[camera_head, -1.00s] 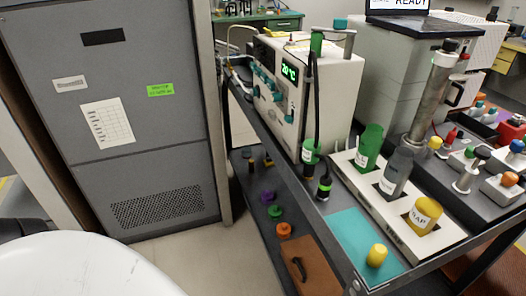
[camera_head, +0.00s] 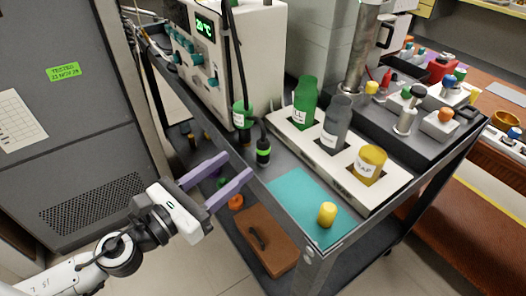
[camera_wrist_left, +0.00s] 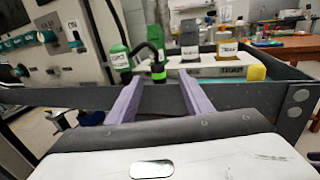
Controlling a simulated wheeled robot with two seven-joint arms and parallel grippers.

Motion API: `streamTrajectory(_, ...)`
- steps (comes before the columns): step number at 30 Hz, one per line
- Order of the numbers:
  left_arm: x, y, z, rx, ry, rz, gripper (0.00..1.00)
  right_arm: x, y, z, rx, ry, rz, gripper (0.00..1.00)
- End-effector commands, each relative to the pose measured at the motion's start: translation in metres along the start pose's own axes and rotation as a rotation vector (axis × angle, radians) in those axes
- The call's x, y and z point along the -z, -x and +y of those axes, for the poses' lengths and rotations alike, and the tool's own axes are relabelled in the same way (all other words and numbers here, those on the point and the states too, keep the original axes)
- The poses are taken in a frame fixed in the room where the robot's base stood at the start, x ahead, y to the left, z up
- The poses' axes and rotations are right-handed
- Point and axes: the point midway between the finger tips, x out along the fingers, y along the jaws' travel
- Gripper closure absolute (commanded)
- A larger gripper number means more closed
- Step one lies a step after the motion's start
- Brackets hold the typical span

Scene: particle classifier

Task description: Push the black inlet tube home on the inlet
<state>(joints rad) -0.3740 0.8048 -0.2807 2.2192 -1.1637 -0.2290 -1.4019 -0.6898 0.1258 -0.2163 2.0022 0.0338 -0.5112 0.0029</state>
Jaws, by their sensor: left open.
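A black tube (camera_head: 236,62) runs down the front of the white instrument to a green labelled fitting (camera_head: 242,114). Beside it, a short black tube piece with a bright green ring (camera_head: 263,153) stands near the cart's near edge; in the left wrist view (camera_wrist_left: 158,72) a black bend rises from it toward the green fitting. I cannot tell which part is the inlet or how far the tube is seated. My left gripper (camera_head: 236,166) is open and empty, its purple fingers apart, pointing at the black piece from outside the cart edge. My right gripper is out of view.
The cart's raised rim (camera_head: 205,130) lies ahead of my left fingers. A white rack (camera_head: 325,155) holds green, grey and yellow bottles. A teal mat (camera_head: 300,205) with a yellow cap (camera_head: 327,214) lies in front. A brown case (camera_head: 262,240) sits on the lower shelf.

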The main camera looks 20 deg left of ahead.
Motion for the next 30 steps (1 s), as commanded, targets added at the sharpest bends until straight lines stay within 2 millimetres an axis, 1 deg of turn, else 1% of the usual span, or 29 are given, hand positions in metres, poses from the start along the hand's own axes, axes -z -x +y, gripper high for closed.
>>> streamTrajectory(1,-0.004,-0.006,0.001,0.0,-0.007,-0.003,0.54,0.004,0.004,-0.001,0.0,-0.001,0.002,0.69)
streamTrajectory(4,-0.006,-0.021,0.001,0.0,-0.005,-0.004,0.54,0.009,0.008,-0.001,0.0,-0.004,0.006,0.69)
streamTrajectory(7,-0.005,-0.037,0.001,-0.002,-0.001,-0.004,0.54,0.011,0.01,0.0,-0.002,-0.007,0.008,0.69)
streamTrajectory(9,-0.004,-0.046,0.002,-0.002,-0.001,-0.003,0.54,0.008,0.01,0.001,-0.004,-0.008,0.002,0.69)
streamTrajectory(12,-0.002,-0.057,0.002,-0.003,0.001,-0.001,0.54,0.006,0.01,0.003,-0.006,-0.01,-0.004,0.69)
streamTrajectory(18,-0.001,-0.068,0.002,-0.003,0.002,-0.001,0.54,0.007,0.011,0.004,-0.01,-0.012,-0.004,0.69)
streamTrajectory(20,-0.001,-0.075,0.003,-0.003,0.003,-0.002,0.54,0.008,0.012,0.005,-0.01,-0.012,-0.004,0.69)
streamTrajectory(25,0.001,-0.102,0.006,-0.003,0.003,-0.002,0.54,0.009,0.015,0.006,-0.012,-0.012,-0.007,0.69)
streamTrajectory(27,0.001,-0.109,0.006,-0.003,0.004,-0.001,0.54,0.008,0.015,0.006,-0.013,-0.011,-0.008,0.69)
streamTrajectory(30,0.003,-0.114,0.005,-0.002,0.003,0.001,0.54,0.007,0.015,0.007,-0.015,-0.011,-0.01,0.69)
